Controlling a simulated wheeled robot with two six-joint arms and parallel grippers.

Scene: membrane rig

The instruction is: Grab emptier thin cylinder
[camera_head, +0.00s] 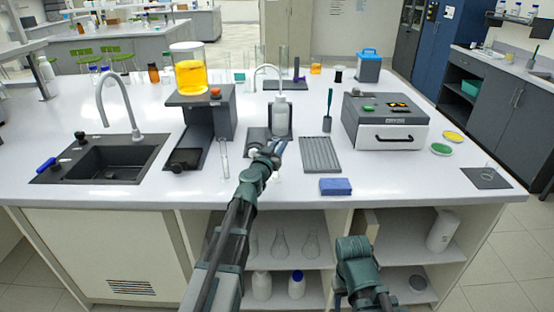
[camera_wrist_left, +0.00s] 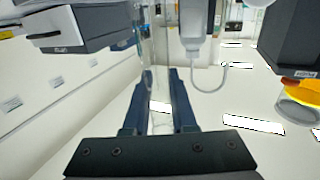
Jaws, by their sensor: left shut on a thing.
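My left gripper (camera_head: 276,148) is over the middle of the white counter, in front of the white bottle on the dark stand. In the left wrist view its two dark blue fingers (camera_wrist_left: 160,100) are shut on a clear thin cylinder (camera_wrist_left: 158,48). Its liquid level cannot be made out. In the head view the gripper hides most of this cylinder. Another thin clear cylinder (camera_head: 224,158) stands upright on the counter, left of my left gripper and apart from it. My right arm shows low in the head view, but its gripper is not visible.
The sink (camera_head: 105,158) is on the left, and a beaker of yellow liquid (camera_head: 188,72) sits on a dark stand. The white bottle (camera_head: 281,115) is close behind my gripper. A ridged grey tray (camera_head: 320,154), blue block (camera_head: 335,187) and grey box device (camera_head: 385,122) are to the right.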

